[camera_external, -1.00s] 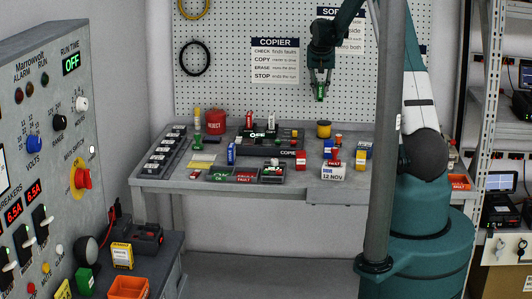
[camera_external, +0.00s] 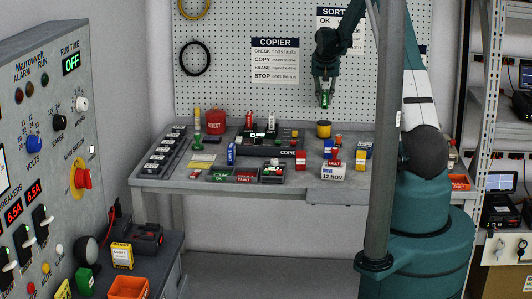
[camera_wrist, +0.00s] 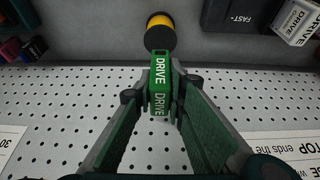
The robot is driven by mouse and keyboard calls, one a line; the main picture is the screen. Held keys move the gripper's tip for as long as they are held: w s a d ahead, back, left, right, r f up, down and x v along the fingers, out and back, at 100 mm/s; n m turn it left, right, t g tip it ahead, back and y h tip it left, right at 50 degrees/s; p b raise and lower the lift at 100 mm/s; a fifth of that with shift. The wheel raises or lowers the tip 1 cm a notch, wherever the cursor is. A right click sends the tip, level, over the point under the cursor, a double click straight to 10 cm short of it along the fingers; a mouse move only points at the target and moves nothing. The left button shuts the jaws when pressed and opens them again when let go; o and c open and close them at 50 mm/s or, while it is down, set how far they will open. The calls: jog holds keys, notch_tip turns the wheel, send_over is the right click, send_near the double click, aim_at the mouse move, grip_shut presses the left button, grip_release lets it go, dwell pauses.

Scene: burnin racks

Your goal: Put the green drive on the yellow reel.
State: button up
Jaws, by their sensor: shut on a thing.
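My gripper (camera_external: 325,98) is shut on the green drive (camera_wrist: 159,87), which hangs upright between the fingertips with its "DRIVE" label facing the wrist camera. In the external view the green drive (camera_external: 325,99) is held in the air in front of the pegboard, above the bench.
The bench (camera_external: 208,182) carries the black copier (camera_external: 270,147), a red reject bin (camera_external: 215,122) and several coloured drives to the right of and below the reel. A grey pole (camera_external: 385,130) stands in front of the bench's right part. The air around the drive is clear.

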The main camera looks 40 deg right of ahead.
aim_at(325, 98)
jog(key=shift+f, duration=1.2)
jog(key=shift+f, duration=1.85)
jog(key=shift+f, duration=0.2)
jog(key=o, duration=0.9)
jog(key=shift+r, duration=0.25)
jog(key=shift+v, duration=5.95)
